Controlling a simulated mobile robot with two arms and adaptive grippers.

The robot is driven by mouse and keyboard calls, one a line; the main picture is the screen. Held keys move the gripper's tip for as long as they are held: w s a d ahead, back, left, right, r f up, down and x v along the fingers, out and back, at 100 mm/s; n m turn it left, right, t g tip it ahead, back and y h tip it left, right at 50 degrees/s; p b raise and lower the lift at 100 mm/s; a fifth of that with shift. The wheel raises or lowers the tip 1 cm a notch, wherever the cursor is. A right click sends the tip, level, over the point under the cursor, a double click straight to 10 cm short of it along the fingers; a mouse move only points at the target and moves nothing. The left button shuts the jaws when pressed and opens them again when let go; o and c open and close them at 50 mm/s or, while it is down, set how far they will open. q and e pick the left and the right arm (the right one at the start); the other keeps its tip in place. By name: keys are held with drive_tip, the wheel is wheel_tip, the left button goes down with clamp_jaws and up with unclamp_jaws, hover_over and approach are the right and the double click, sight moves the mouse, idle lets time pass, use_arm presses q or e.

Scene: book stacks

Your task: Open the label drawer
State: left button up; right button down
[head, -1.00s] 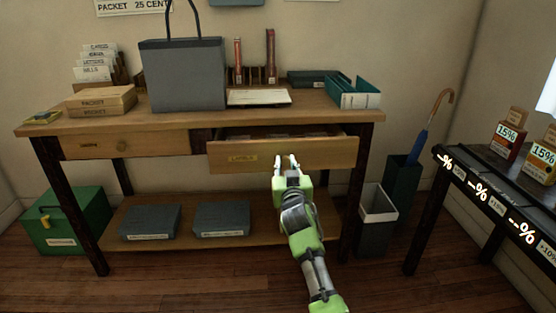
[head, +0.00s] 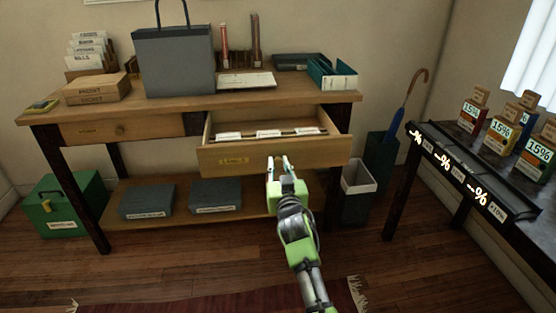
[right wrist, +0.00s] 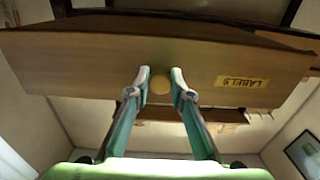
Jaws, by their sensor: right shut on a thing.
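The label drawer (head: 300,152) is the right drawer of the wooden desk (head: 160,109). It is pulled well out, and white cards (head: 268,133) stand in rows inside it. My right gripper (head: 277,163) is at the drawer front. The head view hides the knob behind the gripper. My left gripper is not in view.
The left drawer (head: 115,129) is closed. A grey bag (head: 174,65) stands on the desk. Grey boxes (head: 215,194) lie on the lower shelf. A bin (head: 357,190) stands at the desk's right, and a dark table (head: 470,165) is further right. Floor in front is open.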

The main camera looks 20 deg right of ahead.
drive_tip(key=shift+s+a, duration=0.1)
drive_tip(key=shift+s, duration=0.25)
drive_tip(key=c, duration=1.8)
unclamp_jaws()
drive_tip(key=v, duration=0.7)
drive_tip(key=shift+s+a, duration=0.1)
drive_tip(key=shift+s, duration=0.2)
